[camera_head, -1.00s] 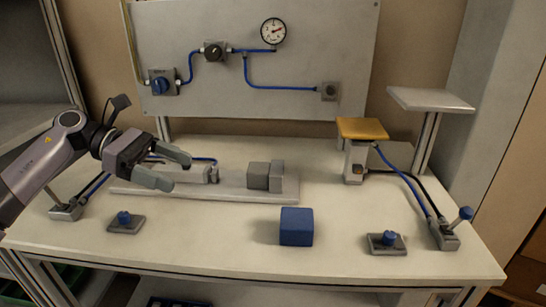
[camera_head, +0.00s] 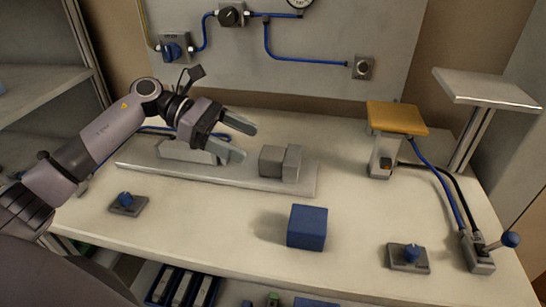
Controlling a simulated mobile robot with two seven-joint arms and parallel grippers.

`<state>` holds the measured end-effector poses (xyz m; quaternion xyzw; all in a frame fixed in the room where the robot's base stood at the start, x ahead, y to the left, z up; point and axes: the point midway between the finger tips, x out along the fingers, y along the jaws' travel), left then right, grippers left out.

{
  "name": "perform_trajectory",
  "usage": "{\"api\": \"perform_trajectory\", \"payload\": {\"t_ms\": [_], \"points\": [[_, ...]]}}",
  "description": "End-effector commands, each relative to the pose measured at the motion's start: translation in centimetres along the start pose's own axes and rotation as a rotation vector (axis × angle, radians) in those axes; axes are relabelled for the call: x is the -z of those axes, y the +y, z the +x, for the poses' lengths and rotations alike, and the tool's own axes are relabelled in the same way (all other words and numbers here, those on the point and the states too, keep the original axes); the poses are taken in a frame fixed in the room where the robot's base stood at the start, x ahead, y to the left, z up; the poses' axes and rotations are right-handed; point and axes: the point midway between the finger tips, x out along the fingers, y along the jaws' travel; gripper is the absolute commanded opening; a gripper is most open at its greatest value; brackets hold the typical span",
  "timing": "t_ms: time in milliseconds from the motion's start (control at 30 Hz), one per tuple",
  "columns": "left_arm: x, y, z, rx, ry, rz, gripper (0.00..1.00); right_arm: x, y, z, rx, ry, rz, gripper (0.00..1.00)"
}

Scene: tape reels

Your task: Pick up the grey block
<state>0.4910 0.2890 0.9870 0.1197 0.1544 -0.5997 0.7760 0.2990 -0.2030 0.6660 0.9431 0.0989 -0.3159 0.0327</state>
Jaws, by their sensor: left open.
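The grey block (camera_head: 271,162) sits on a long, low, light grey base (camera_head: 225,179) on the table, against a lighter grey upright piece (camera_head: 292,163) on its right. My left gripper (camera_head: 250,142) comes in from the left and is open, with nothing between its fingers. Its fingertips are just left of the block in the picture and appear above the base, apart from the block. The fingers partly cover a pale grey piece (camera_head: 180,152) at the base's left end. My right gripper is not in view.
A blue cube (camera_head: 307,227) stands in front of the base. Blue-knobbed units (camera_head: 127,203) (camera_head: 409,256) sit near the front edge. A yellow-topped stand (camera_head: 397,118), a lever box (camera_head: 479,258) and a raised grey plate (camera_head: 487,88) are at right. A panel (camera_head: 310,70) stands behind.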

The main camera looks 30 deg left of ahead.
Motion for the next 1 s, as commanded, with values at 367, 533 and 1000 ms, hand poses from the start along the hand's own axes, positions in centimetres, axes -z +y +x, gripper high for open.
{"api": "perform_trajectory", "payload": {"t_ms": [367,533,1000], "points": [[-0.2,0.2,4.8,0.003,-0.001,-0.001,0.83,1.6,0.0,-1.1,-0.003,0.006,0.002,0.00],[-0.1,0.2,5.1,0.001,0.000,-0.001,0.83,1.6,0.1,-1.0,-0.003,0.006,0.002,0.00],[-0.2,0.2,5.0,0.001,-0.001,0.000,0.18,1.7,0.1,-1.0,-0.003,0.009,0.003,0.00]]}}
